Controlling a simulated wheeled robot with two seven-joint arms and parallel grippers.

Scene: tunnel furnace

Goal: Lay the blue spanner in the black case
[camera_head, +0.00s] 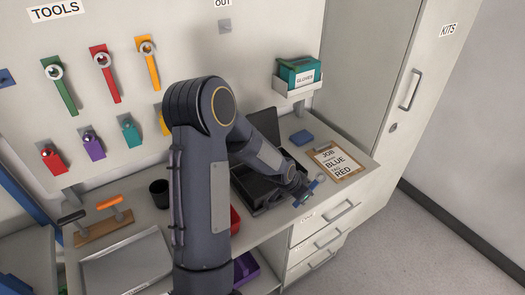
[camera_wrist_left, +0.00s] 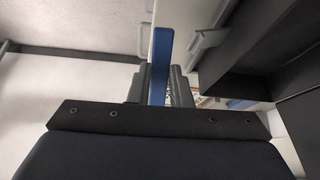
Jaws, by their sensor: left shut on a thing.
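The blue spanner (camera_wrist_left: 160,52) stands between the two fingers of my left gripper (camera_wrist_left: 159,86) in the wrist view, its handle running up out of the jaws. In the head view my left gripper (camera_head: 303,195) is shut on it at the front right of the bench, and the spanner's grey end (camera_head: 319,180) shows beside the jaws. The black case (camera_head: 240,176) lies open on the bench with its lid raised at the back. The gripper is just right of the case's front corner. My forearm hides part of the case. My right gripper is not in view.
A job card on a clipboard (camera_head: 337,162) lies right of the gripper, with a blue block (camera_head: 301,138) behind it. A black cup (camera_head: 160,193) and a grey tray (camera_head: 127,268) are at left. Coloured tools hang on the wall board. Drawers (camera_head: 320,242) are below.

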